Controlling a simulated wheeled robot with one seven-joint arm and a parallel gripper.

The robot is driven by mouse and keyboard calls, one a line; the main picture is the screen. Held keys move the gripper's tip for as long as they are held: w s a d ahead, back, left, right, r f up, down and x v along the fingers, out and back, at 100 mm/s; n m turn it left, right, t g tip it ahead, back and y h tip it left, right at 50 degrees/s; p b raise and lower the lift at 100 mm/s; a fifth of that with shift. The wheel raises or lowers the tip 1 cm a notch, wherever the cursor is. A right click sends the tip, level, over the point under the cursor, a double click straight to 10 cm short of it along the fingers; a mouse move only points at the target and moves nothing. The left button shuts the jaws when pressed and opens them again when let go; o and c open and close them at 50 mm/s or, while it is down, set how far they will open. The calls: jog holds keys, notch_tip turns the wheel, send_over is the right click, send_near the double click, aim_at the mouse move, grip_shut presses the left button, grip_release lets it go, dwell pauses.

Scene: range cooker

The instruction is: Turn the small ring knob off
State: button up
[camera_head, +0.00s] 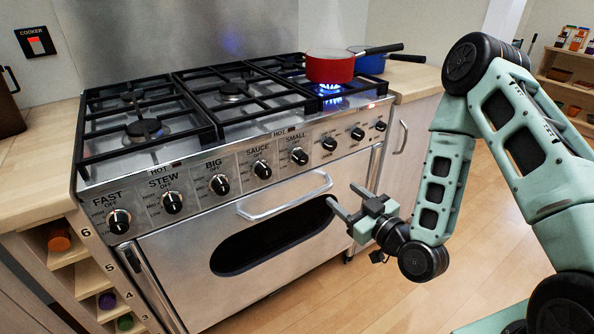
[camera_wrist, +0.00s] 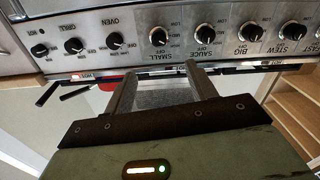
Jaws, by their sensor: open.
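The small ring knob (camera_head: 299,156) is a round black knob with a pale pointer on the cooker's steel front panel, labelled SMALL. It also shows in the wrist view (camera_wrist: 158,36), just beyond my fingertips, between the OVEN and SAUCE knobs. Its exact pointer angle is hard to read. My gripper (camera_head: 341,194) is open and empty in front of the cooker, below the knob row and right of the small knob in the head view. In the wrist view the open fingers (camera_wrist: 162,68) point toward the panel, apart from the knob.
A red pan (camera_head: 330,67) sits over the flame, with a blue pan (camera_head: 371,63) behind it; their handles point right. Other knobs flank the small one, including SAUCE (camera_head: 262,169). The oven door handle (camera_head: 285,197) juts out below the panel. The floor in front is clear.

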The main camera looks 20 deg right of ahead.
aim_at(305, 162)
jog(key=b+x, duration=0.2)
jog(key=x, duration=0.6)
jog(key=b+x, duration=0.3)
jog(key=x, duration=0.6)
jog(key=shift+w+d+r, duration=0.15)
jog(key=shift+w, duration=0.05)
jog(key=shift+c, duration=0.3)
jog(key=c, duration=0.9)
